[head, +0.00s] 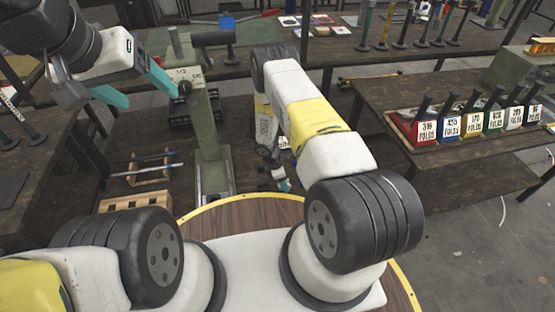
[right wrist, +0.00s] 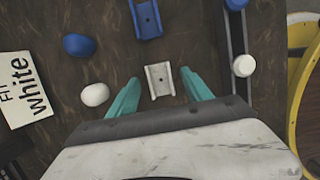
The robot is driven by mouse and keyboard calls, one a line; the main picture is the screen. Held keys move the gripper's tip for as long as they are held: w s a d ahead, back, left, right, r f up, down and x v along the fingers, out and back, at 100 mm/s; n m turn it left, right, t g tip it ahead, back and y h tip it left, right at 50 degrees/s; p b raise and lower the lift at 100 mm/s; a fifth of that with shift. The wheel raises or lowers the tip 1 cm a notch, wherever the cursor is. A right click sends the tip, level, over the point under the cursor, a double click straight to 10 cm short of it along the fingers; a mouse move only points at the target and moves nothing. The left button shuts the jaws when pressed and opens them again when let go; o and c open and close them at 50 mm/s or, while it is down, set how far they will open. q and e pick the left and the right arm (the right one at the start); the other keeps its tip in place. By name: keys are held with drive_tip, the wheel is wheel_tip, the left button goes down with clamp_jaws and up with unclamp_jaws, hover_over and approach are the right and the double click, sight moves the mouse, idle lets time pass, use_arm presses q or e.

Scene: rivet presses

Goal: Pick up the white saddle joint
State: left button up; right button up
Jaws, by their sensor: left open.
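The white saddle joint (right wrist: 159,80) is a small grooved channel piece with a dark hole in its middle. It lies on the dark brown wood surface in the right wrist view. My right gripper (right wrist: 160,84) has its teal fingers spread, one to each side of the saddle joint, with visible gaps; I cannot tell how high it is above the surface. In the head view the right gripper (head: 284,185) is small and mostly hidden by my arm. My left gripper (head: 152,98) is open and empty, beside a green press (head: 207,130) at upper left.
Near the saddle joint are a blue saddle piece (right wrist: 147,18), a blue rounded piece (right wrist: 79,45), a white rounded piece (right wrist: 95,95) and a "Fit white" sign (right wrist: 24,91). A dark rail (right wrist: 232,65) runs at right. Labelled bins (head: 448,130) stand on the right bench.

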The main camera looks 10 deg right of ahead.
clamp_jaws()
drive_tip(key=shift+r, duration=0.1)
